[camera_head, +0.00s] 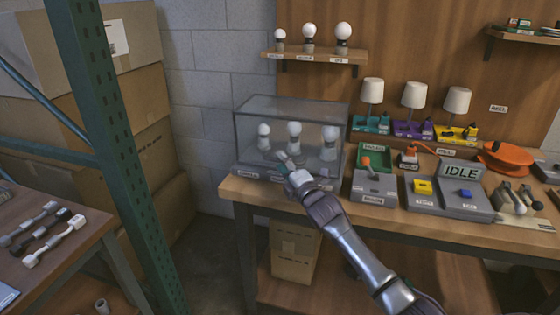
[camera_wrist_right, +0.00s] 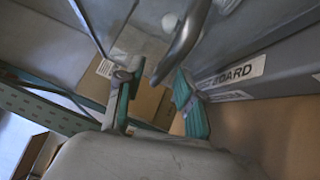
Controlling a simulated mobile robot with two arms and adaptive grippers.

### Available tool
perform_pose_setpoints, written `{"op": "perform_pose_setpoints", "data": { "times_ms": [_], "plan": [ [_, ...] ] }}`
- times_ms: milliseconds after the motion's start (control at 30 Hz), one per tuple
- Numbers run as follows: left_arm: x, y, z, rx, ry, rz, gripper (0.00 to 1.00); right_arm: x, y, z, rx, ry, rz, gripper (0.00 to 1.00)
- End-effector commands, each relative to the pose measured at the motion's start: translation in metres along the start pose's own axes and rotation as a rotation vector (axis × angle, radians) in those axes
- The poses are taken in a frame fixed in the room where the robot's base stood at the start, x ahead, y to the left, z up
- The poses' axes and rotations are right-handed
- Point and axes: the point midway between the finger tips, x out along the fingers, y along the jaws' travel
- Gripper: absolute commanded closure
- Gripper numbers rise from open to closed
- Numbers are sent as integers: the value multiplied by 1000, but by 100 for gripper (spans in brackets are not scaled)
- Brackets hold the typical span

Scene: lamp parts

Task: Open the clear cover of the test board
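The clear cover (camera_head: 258,112) is a see-through box at the left end of the workbench. It stands shut over the test board (camera_head: 248,172), with three white bulbs (camera_head: 295,130) inside. My right gripper (camera_head: 284,162) is at the cover's lower front. In the right wrist view its two teal-padded fingers (camera_wrist_right: 156,92) are spread apart. A curved grey bar (camera_wrist_right: 184,45), which looks like the cover's handle, shows just beyond and between the fingertips. I cannot tell whether they touch it. My left gripper is out of view.
Grey switch boxes (camera_head: 374,186) and an IDLE display (camera_head: 461,172) stand right of the cover. Three lamps (camera_head: 414,95) are behind them, and a bulb shelf (camera_head: 315,57) hangs above. A green rack post (camera_head: 120,150) stands at left, near stacked cardboard boxes (camera_head: 150,140).

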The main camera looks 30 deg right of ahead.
Motion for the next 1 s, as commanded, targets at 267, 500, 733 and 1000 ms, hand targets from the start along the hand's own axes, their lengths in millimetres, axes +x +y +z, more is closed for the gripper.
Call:
{"op": "perform_pose_setpoints", "data": {
  "times_ms": [267, 500, 733, 1000],
  "plan": [
    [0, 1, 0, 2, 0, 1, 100, 18, 0, 0, 1, 1, -1, 63],
    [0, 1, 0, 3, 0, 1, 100, 18, -1, 0, 1, 1, -1, 63],
    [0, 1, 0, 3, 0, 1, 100, 18, 0, 0, 1, 0, -1, 100],
    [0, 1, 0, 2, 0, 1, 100, 18, -1, 0, 1, 0, -2, 100]
  ]
}}
